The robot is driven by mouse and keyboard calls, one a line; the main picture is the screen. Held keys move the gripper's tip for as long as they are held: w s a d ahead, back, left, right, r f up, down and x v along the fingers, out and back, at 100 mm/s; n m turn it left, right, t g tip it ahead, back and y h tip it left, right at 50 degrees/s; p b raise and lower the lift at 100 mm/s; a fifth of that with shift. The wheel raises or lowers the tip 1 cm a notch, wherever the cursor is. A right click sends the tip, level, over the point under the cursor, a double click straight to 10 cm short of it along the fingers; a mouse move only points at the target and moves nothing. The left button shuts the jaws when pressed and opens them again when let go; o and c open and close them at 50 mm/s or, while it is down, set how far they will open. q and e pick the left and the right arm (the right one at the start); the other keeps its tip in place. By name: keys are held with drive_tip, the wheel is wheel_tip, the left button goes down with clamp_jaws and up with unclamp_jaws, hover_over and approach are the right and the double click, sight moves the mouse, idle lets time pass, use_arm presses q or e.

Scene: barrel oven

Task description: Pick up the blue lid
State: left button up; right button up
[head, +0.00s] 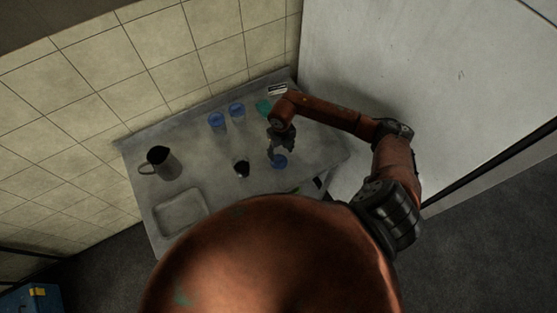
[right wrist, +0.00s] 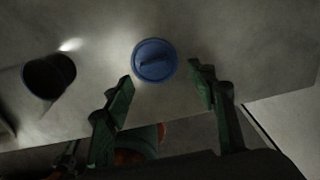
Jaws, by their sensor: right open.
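The blue lid (head: 280,161) lies on the grey table near its front right part. In the right wrist view the round blue lid (right wrist: 155,60) has a raised bar across its top and lies flat. My right gripper (head: 283,147) is above the table close to the lid. In the right wrist view its two green fingers (right wrist: 160,92) are spread apart, with the lid just beyond the tips and nothing between them. My left gripper is not in view.
An open dark-mouthed container (head: 241,168) stands left of the lid. Two blue-topped jars (head: 216,120) (head: 237,110) and a teal item (head: 263,107) stand at the back. A dark pitcher (head: 165,163) and a shallow tray (head: 181,213) are on the left. A white wall (head: 420,50) rises at the right.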

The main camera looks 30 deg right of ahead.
sight(279, 160)
drive_tip(key=f+p, duration=0.1)
drive_tip(key=f, duration=0.1)
drive_tip(key=a+f, duration=0.1)
drive_tip(key=f, duration=0.1)
drive_tip(key=shift+f+p, duration=0.2)
drive_tip(key=shift+p, duration=0.15)
drive_tip(key=shift+d+f, duration=0.1)
drive_tip(key=shift+f, duration=0.4)
drive_tip(key=shift+c, duration=0.7)
drive_tip(key=shift+w, duration=0.1)
drive_tip(key=c, duration=0.7)
drive_tip(key=shift+r, duration=0.1)
